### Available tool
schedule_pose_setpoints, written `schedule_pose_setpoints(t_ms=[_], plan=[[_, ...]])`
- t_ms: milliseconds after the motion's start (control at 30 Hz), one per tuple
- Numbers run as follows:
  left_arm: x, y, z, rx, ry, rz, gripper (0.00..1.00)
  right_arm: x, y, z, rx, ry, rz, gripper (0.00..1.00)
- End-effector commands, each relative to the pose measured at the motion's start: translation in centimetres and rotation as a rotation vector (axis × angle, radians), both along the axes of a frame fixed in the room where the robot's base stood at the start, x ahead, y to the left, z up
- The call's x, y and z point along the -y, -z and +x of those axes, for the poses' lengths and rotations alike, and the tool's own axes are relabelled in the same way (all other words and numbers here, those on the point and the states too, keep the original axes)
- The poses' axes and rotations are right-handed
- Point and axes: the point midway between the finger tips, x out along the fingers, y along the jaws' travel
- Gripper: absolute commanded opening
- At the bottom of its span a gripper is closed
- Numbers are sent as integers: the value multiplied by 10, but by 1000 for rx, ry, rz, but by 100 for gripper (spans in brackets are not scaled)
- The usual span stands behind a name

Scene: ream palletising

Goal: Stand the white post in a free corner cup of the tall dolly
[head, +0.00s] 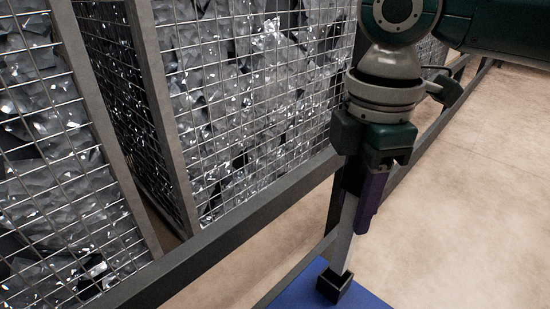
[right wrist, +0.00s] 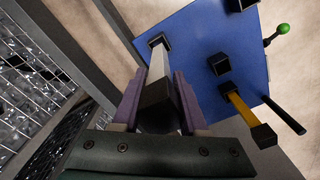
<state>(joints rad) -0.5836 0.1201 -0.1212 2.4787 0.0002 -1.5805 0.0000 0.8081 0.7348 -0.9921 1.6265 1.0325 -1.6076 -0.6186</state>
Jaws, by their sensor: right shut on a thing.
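The white post (head: 341,240) is upright or nearly so in the head view. My right gripper (head: 370,195) is shut on its upper part, with purple fingers on both sides. In the right wrist view, the post (right wrist: 158,68) has a dark top end between the fingers (right wrist: 158,100). Its lower end meets a black corner cup (head: 333,287) on the blue deck of the dolly (head: 366,300). I cannot tell how deep it sits in the cup. Other black cups (right wrist: 219,63) show on the deck (right wrist: 190,38) in the right wrist view. My left gripper is not in view.
A yellow post (right wrist: 239,106) with a black cap stands on the deck. Wire cages (head: 230,90) behind a grey rail (head: 230,235) stand left; bare floor (head: 470,190) lies right.

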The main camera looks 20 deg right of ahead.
Motion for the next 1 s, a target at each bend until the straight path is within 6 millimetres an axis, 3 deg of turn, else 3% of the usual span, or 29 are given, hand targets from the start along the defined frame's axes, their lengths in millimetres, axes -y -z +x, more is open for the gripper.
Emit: schedule_pose_setpoints(t_ms=[167,433,867,900,1000], plan=[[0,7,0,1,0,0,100,0,13,0,0,1,1,0],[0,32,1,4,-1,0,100,0,61,0,0,0,0,0],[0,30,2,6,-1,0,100,0,66,0,1,1,2,0],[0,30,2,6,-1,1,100,0,65,0,1,0,1,47],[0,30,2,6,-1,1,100,0,65,0,1,0,1,58]])
